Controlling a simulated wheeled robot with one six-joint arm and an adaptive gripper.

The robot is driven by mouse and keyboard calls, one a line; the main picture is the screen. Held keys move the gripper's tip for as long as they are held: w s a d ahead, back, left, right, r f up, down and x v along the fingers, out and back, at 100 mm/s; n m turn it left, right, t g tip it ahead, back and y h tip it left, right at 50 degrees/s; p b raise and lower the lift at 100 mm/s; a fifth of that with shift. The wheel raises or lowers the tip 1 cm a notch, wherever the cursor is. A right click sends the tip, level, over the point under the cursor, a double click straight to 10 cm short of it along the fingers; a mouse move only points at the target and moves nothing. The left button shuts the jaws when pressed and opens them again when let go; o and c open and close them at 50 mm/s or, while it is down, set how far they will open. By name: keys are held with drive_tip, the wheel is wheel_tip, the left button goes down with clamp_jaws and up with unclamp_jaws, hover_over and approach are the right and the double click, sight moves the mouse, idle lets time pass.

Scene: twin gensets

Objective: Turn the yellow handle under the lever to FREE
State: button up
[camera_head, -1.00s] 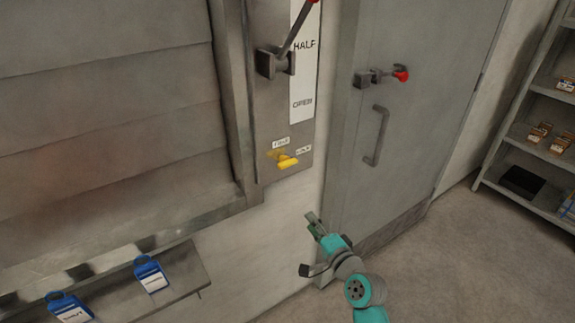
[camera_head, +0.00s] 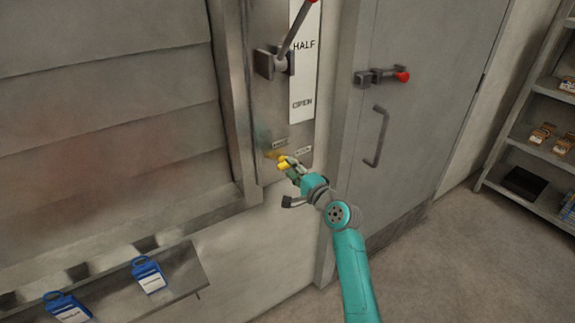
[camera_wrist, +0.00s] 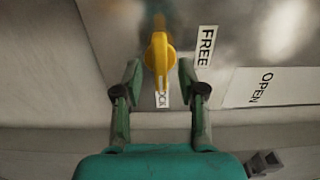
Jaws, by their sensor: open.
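The yellow handle (camera_head: 283,163) is low on the metal panel, below the lever (camera_head: 292,32). My gripper (camera_wrist: 160,68) is open, with one finger on each side of the handle's end. Gaps show between the fingers and the handle. In the head view my gripper (camera_head: 291,167) is at the handle and partly hides it. The lever points up beside HALF.
A grey door (camera_head: 415,100) with a bar handle (camera_head: 377,137) and red-tipped latch (camera_head: 390,76) stands to the right. A ledge (camera_head: 185,275) with blue tags (camera_head: 149,274) is at lower left. A shelf (camera_head: 535,135) stands far right. Floor between is clear.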

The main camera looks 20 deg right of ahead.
drive_tip(key=shift+x, duration=1.5)
clamp_jaws()
